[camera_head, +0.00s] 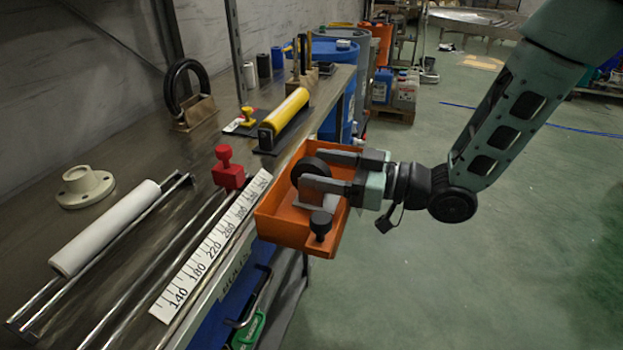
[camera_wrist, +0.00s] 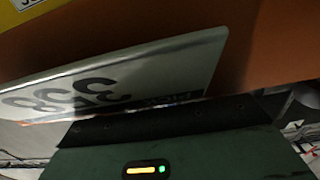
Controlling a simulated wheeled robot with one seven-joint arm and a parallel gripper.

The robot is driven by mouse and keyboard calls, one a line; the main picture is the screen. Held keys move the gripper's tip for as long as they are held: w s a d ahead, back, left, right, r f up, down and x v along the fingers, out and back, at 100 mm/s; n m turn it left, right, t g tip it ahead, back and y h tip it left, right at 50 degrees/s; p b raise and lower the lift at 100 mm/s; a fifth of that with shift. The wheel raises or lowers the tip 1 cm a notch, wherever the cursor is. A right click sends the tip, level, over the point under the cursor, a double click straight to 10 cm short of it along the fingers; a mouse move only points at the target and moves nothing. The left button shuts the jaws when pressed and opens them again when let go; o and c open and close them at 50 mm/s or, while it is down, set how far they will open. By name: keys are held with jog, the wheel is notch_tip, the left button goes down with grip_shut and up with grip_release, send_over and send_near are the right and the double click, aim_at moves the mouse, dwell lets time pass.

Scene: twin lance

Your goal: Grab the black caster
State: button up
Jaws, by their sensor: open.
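The black caster (camera_head: 309,171) shows as a round black wheel inside the orange bin (camera_head: 281,228) at the table's right edge. My gripper (camera_head: 323,170) reaches into the bin from the right, its two grey fingers apart. The wheel lies at the fingertips, between them as seen from the head; whether they touch it I cannot tell. The fingers hide part of the wheel and its mount. The caster cannot be made out in the wrist view, where an orange surface (camera_wrist: 275,45) fills the upper right.
A black knob-like part (camera_head: 320,226) stands at the bin's near end. A white ruler strip (camera_head: 212,246) and red block (camera_head: 228,170) lie left of the bin. A yellow-handled tool (camera_head: 290,112) lies behind it. The floor at right is open.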

jog(key=shift+r, duration=0.1)
jog(key=c, duration=1.3)
